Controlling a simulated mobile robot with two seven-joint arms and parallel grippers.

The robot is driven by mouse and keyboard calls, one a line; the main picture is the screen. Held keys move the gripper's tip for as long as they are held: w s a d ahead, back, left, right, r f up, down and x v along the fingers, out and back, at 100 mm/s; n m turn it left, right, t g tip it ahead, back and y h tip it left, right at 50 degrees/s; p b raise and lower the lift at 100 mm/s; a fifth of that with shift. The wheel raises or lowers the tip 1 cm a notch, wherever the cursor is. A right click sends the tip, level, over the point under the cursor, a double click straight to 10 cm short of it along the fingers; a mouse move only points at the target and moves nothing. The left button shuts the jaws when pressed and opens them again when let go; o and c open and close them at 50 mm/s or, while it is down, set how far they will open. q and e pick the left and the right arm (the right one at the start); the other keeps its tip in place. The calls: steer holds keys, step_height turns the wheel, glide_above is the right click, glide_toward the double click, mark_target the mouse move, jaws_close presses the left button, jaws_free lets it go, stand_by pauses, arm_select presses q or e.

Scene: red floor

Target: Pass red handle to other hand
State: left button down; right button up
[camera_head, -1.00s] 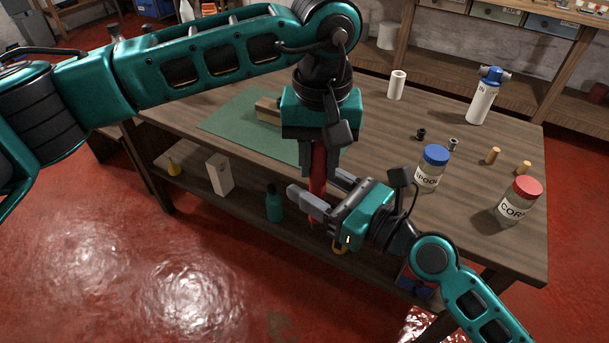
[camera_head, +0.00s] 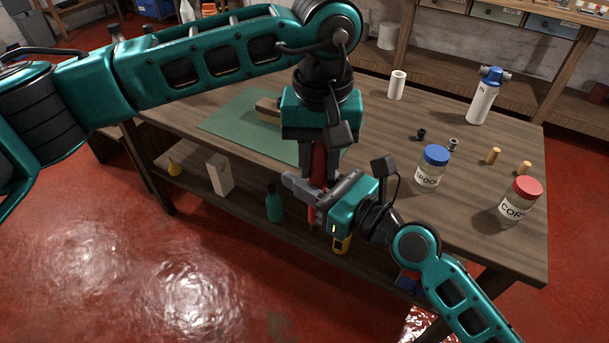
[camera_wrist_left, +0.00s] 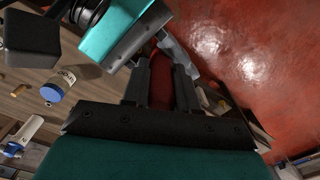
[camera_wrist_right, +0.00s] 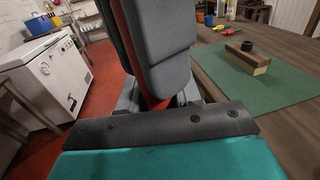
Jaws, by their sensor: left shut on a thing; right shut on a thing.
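The red handle (camera_head: 318,163) hangs upright in front of the workbench's front edge. My left gripper (camera_head: 318,160) points down and is shut on its upper part. My right gripper (camera_head: 308,192) comes in from the right and is shut on the handle lower down, just below the left fingers. In the left wrist view the red handle (camera_wrist_left: 163,82) lies between the left fingers, with the right gripper close beyond. In the right wrist view a strip of the red handle (camera_wrist_right: 150,100) shows, mostly hidden behind grey fingers.
The workbench (camera_head: 385,130) carries a blue-lidded jar (camera_head: 430,170), a red-lidded jar (camera_head: 519,200), a white filter bottle (camera_head: 483,97) and small fittings. A green mat (camera_head: 230,122) with a wooden block (camera_head: 268,110) lies behind the left gripper. A lower shelf holds a teal bottle (camera_head: 274,205).

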arm_select(q)
steer(key=c, duration=0.8)
jaws_free()
steer(key=shift+d, duration=0.1)
